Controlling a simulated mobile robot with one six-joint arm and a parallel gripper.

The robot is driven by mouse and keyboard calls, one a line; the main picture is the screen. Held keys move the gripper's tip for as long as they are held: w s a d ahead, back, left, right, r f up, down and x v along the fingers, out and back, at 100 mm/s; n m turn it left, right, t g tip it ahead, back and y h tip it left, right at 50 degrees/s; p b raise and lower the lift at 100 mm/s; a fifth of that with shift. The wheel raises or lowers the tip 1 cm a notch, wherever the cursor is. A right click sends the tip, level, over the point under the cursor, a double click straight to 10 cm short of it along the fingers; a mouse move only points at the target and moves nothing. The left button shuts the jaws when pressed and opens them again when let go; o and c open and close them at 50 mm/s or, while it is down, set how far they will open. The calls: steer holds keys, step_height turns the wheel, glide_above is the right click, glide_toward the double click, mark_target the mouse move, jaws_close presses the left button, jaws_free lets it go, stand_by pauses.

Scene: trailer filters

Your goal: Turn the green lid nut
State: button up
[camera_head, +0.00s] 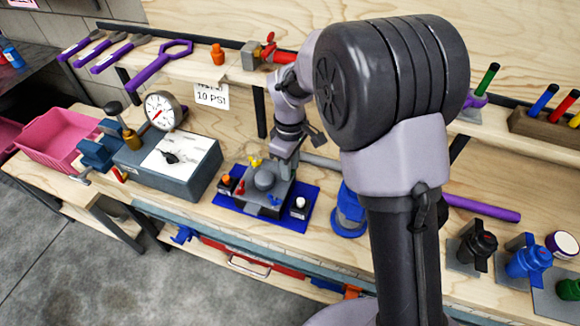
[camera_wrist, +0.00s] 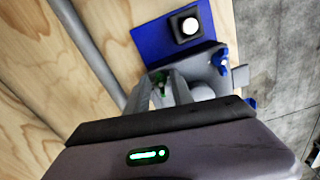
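A grey lidded housing (camera_head: 264,181) with coloured lid nuts stands on a blue mat (camera_head: 296,216). A yellow nut (camera_head: 240,188), a red nut (camera_head: 255,163) and a blue nut (camera_head: 274,199) show around its lid. My gripper (camera_head: 283,158) points down over the far right side of the lid, which hides the green nut in the head view. In the wrist view the green lid nut (camera_wrist: 161,82) shows between the two spread fingers of my gripper (camera_wrist: 160,85). I cannot tell whether either finger touches it. The blue nut is also there (camera_wrist: 220,62).
A grey box with a pressure gauge (camera_head: 163,110) stands to the left, beside a pink bin (camera_head: 60,138). A blue round part (camera_head: 349,212) is right of the mat. A grey pipe (camera_wrist: 88,45) runs close behind. A shelf with tools is above the bench.

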steer(key=shift+c, duration=0.5)
jaws_close()
steer(key=m+p, duration=0.1)
steer(key=m, duration=0.2)
steer(key=shift+s+r, duration=0.1)
steer(key=m+p, duration=0.1)
steer(key=m, duration=0.3)
steer(key=shift+a+m, duration=0.15)
steer(key=shift+m, duration=0.15)
steer(key=m, duration=0.4)
steer(key=shift+a, duration=0.15)
steer(key=shift+a+m, duration=0.1)
steer(key=shift+m, duration=2)
